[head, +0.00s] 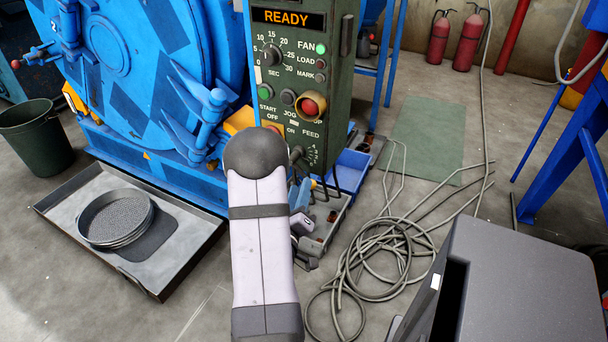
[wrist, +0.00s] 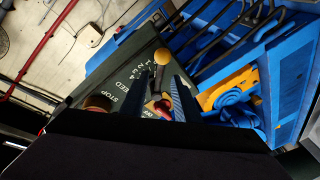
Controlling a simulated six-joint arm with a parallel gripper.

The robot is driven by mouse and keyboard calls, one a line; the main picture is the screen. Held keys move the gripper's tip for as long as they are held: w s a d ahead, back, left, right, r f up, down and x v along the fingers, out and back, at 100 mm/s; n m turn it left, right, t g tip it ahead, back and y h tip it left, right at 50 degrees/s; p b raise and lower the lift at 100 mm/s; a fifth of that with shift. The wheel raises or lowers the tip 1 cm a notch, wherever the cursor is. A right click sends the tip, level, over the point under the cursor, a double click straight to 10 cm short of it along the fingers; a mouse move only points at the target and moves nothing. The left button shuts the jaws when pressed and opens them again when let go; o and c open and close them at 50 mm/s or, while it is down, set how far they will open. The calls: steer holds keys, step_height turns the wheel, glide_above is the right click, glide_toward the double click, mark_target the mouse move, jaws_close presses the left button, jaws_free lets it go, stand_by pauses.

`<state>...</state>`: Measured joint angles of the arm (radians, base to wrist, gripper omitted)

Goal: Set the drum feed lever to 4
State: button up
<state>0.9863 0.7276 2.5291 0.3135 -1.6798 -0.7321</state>
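In the wrist view the feed lever (wrist: 161,72) has an amber-looking round knob and a dark stem, and stands out from the green panel. The numbers of its scale and the words FEED and STOP are printed beside it. My gripper (wrist: 160,80) is open, with one dark finger on each side of the stem; I cannot tell whether either touches it. In the head view the feed scale (head: 313,155) shows at the panel's lower right, partly hidden by my arm. I cannot read which number the lever points to.
The green control panel (head: 337,90) reads READY and carries a red stop button (head: 310,106) above the feed scale. The blue drum machine (head: 110,60) stands to the left. A coiled hose (head: 365,260) and blue bins (head: 350,170) lie below and right.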

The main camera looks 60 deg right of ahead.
mark_target(304, 173)
steer(key=shift+b+x, duration=0.5)
steer(key=shift+x, duration=2.75)
steer(key=shift+c, duration=0.6)
jaws_close()
